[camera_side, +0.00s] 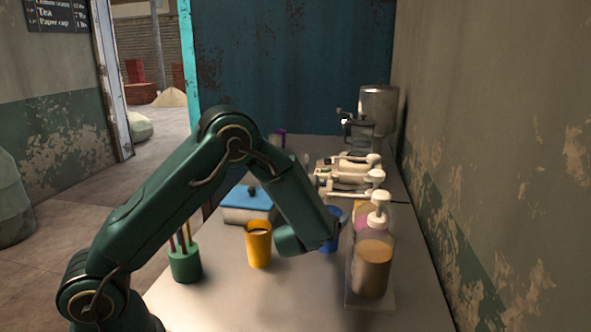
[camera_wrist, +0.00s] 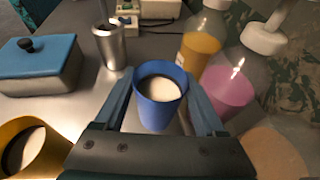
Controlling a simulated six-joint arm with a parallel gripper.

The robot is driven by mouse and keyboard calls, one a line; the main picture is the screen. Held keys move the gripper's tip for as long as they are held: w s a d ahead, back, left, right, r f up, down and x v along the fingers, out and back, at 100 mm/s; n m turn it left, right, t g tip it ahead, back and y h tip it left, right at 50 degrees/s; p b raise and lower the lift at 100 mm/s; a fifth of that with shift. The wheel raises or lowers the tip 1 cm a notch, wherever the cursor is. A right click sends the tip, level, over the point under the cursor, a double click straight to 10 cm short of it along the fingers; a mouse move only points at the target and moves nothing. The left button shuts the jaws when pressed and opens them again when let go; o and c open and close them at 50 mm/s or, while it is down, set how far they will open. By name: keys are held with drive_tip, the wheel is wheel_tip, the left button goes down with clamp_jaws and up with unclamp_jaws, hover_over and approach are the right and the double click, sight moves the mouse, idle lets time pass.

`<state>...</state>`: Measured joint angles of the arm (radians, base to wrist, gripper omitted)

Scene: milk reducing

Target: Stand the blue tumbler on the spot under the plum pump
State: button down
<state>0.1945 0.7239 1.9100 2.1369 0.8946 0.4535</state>
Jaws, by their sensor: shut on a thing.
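The blue tumbler (camera_wrist: 158,112) stands upright between the two fingers of my gripper (camera_wrist: 159,76) in the wrist view, with pale liquid inside. My gripper is shut on it. In the side view the tumbler (camera_side: 329,243) is partly hidden behind my gripper (camera_side: 334,232); whether its base touches the counter cannot be told. The plum pump (camera_wrist: 230,88) is a clear bottle of pinkish-plum liquid, just right of the tumbler in the wrist view. In the side view the plum pump (camera_side: 361,222) is mostly hidden behind a tan-filled pump bottle (camera_side: 372,268). The spot under it is not clearly visible.
A yellow cup (camera_side: 258,248) with dark-and-pale contents stands left of my gripper. An amber pump bottle (camera_wrist: 199,48) stands beyond the plum one. A metal cup (camera_wrist: 110,48), a blue-lidded box (camera_wrist: 38,65) and a green straw pot (camera_side: 185,264) stand left. The front counter is clear.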

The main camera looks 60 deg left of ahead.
drive_tip(key=shift+f, duration=1.25)
drive_tip(key=shift+f, duration=0.1)
unclamp_jaws()
drive_tip(key=shift+f, duration=0.1)
